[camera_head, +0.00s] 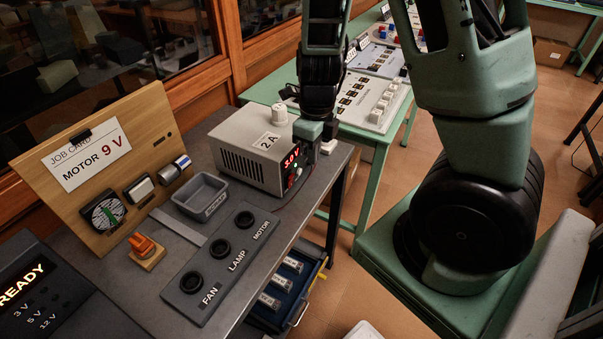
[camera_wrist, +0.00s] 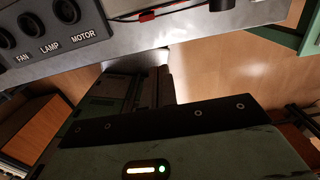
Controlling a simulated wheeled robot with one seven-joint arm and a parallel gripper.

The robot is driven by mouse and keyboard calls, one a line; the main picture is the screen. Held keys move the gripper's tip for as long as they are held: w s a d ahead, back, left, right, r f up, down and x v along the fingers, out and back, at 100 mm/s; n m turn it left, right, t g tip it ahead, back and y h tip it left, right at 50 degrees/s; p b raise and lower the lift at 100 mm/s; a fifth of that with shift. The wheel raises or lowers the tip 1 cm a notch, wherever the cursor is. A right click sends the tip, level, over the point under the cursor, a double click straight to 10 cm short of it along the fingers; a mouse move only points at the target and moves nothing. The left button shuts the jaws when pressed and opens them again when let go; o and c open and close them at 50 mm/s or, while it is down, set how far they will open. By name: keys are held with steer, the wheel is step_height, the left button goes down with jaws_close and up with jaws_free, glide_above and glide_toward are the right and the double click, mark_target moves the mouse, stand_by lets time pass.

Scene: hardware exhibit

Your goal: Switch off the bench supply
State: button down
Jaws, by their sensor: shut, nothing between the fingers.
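The bench supply (camera_head: 240,148) is a pale box with side vents, standing at the back right of the grey bench. A white knob and a "2 A" card sit on its top. Its front display (camera_head: 291,158) glows red and seems to read 5.0 V, though the first digit is hard to tell. A small red-lit part (camera_head: 291,180) shows below the display; whether this is the switch I cannot tell. My gripper (camera_head: 322,133) is shut and empty, close to the supply's front right edge and hiding part of the front. Contact cannot be told.
A panel (camera_head: 211,275) with FAN, LAMP and MOTOR sockets lies on the bench; it also shows in the wrist view (camera_wrist: 62,28). A grey tray (camera_head: 201,196), an orange switch (camera_head: 144,246) and a "MOTOR 9 V" job card (camera_head: 88,156) are left. A red lead (camera_wrist: 147,15) lies near the bench edge.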

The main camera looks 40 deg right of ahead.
mark_target(291, 181)
steer(key=shift+f, duration=0.1)
step_height(291, 181, down, 10)
steer(key=b, duration=0.3)
steer(key=shift+f+b, duration=0.15)
steer(key=shift+b, duration=0.2)
steer(key=w+r+p, duration=0.1)
steer(key=w+a+p, duration=0.1)
steer(key=shift+w+a+r, duration=0.1)
steer(key=shift+w+r, duration=0.25)
steer(key=shift+w, duration=0.05)
steer(key=shift+w+a+r, duration=0.1)
steer(key=shift+w, duration=0.35)
steer(key=p, duration=0.2)
steer(key=r+p, duration=0.1)
steer(key=p, duration=0.1)
steer(key=shift+w+a+g, duration=0.15)
steer(key=shift+w+g, duration=0.15)
steer(key=shift+g, duration=0.1)
steer(key=shift+w+f+p, duration=0.1)
steer(key=shift+p, duration=0.25)
steer(key=shift+f+b, duration=0.25)
steer(key=shift+b, duration=0.05)
